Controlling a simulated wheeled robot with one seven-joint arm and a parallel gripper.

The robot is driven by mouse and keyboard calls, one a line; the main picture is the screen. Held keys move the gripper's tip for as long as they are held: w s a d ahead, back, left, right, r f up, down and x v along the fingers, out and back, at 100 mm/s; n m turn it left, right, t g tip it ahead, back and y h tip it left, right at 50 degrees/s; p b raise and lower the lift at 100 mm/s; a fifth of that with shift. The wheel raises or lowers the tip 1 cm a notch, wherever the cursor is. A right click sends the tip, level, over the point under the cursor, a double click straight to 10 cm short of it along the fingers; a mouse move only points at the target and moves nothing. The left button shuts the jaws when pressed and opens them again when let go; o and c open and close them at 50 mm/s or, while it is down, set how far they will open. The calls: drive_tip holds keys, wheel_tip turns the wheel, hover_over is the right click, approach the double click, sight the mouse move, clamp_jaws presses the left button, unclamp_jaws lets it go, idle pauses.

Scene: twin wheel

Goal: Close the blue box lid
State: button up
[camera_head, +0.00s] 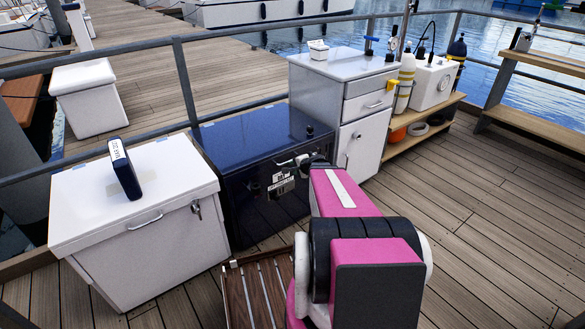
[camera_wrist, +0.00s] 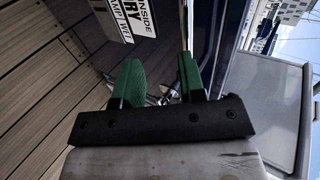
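The blue box (camera_head: 262,187) is a dark navy chest with a white label on its front, standing in the middle of the head view. Its lid (camera_head: 255,129) lies roughly flat on top and looks down; I cannot tell whether a small gap is left. My gripper (camera_wrist: 160,84) has two green fingers spread apart, close to the box's front near the upper right corner. A small shiny metal part (camera_wrist: 166,93) shows between the fingers, apparently not gripped. In the head view my pink arm hides part of the box's right front and most of my gripper.
A white chest (camera_head: 150,252) with a dark blue book-like object (camera_head: 125,168) on it stands left. A grey-white cabinet (camera_head: 345,100) stands right, beside a low shelf (camera_head: 425,128) with bottles. A railing (camera_head: 185,80) runs behind. Deck at the right (camera_head: 490,220) is clear.

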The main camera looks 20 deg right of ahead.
drive_tip(key=v, duration=0.7)
drive_tip(key=shift+r, duration=0.2)
drive_tip(key=shift+s, duration=0.15)
drive_tip(key=s+a+n+g+h, duration=0.3)
drive_tip(key=s+a+n+g, duration=0.7)
drive_tip(key=s+a+n, duration=0.2)
drive_tip(key=a+n, duration=0.2)
drive_tip(key=a, duration=0.2)
drive_tip(key=shift+s+f+g, duration=0.15)
drive_tip(key=shift+s+g, duration=0.1)
drive_tip(key=shift+g, duration=0.05)
drive_tip(key=shift+a, duration=0.1)
